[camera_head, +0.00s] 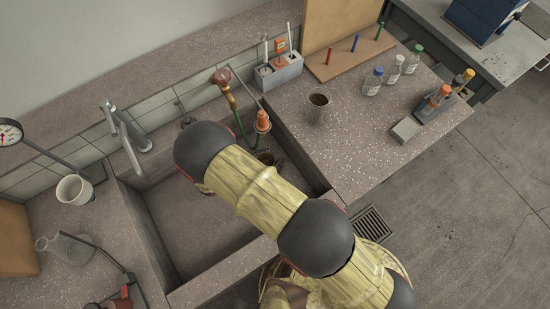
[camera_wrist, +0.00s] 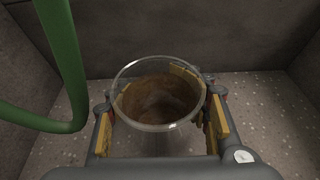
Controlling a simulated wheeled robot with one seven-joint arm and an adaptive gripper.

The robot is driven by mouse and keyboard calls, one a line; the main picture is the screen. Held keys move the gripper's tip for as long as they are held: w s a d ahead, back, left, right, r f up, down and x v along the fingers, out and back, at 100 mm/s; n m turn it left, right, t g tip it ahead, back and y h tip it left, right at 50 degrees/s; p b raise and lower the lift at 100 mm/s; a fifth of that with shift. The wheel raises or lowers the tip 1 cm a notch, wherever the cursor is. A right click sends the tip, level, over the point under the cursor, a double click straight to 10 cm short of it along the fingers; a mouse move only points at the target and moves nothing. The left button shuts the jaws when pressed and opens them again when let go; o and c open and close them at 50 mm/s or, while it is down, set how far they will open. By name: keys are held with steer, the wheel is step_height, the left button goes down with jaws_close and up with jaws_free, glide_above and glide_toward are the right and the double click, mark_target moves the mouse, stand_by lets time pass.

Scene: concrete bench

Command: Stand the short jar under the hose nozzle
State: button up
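The short jar (camera_wrist: 158,125), clear glass with a brown inside, is upright between the two fingers of my gripper (camera_wrist: 163,110) in the wrist view. Yellow finger pads lie close on both sides of it; whether they press on the glass is unclear. In the head view a small part of a brown round thing, likely this jar (camera_head: 265,157), shows in the sink behind my arm. The orange hose nozzle (camera_head: 262,121) is at the sink's back right. A green hose (camera_wrist: 66,60) hangs left of the jar in the wrist view. My arm hides most of my gripper in the head view.
The stone sink (camera_head: 190,230) has walls close around my gripper. A faucet (camera_head: 125,135) stands on its left. A cup with brown contents (camera_head: 318,107), a grey holder (camera_head: 278,72) and several bottles (camera_head: 373,82) stand on the right counter. A white cup (camera_head: 75,190) is at left.

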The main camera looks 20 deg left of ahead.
steer(key=o, duration=0.6)
steer(key=shift+r, duration=0.15)
steer(key=p+v, duration=0.2)
steer(key=v, duration=0.5)
steer(key=shift+s+a, duration=0.15)
steer(key=shift+s, duration=0.05)
steer(key=shift+r, duration=0.1)
